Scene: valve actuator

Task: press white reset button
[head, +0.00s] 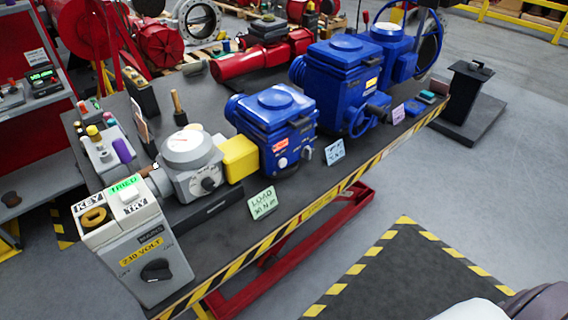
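A grey control box (150,262) stands at the near left end of the bench, with KEY and TRY labels, a green lit label and a black knob (156,270). A small white square button (129,194) sits on its top, just below the green label. A small round white button (283,162) shows on the front of the nearest blue actuator (272,125). No reset lettering is readable, so I cannot tell which is the reset button. Neither gripper is in view; only a light and dark part, likely my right arm, shows at the lower right corner.
The dark bench (215,222) has a yellow-black striped front edge. A grey gauge unit (190,160), a yellow block (239,158) and more blue actuators (347,85) stand along it. Open floor (440,190) lies to the right.

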